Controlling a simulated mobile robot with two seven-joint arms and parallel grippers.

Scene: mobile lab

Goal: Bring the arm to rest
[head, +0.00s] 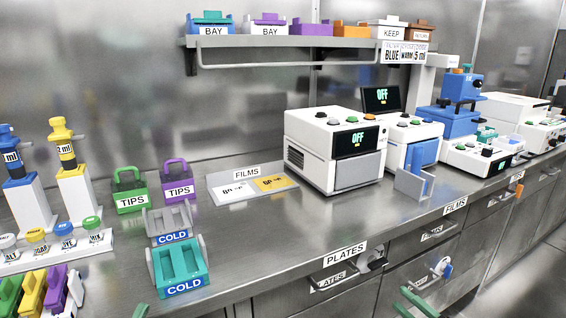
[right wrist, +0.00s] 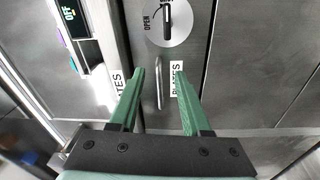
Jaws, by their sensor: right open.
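My right gripper (right wrist: 160,75) is open in the right wrist view, with its two green fingers spread and nothing between them. It faces the front of the drawers, with a drawer handle (right wrist: 159,87) and a PLATES label (right wrist: 176,80) showing beyond the fingertips. In the head view the green fingers of the right gripper (head: 418,302) show at the bottom edge, in front of the drawer fronts. A small green tip at the bottom left of the head view looks like my left gripper (head: 141,311); its jaws are hidden.
The steel counter (head: 265,238) has clear room at its front middle. On it are a COLD rack (head: 179,270), TIPS boxes (head: 178,182), a FILMS tray (head: 222,192) and a white OFF machine (head: 318,150). A dial (right wrist: 168,20) and handles stick out from the drawers.

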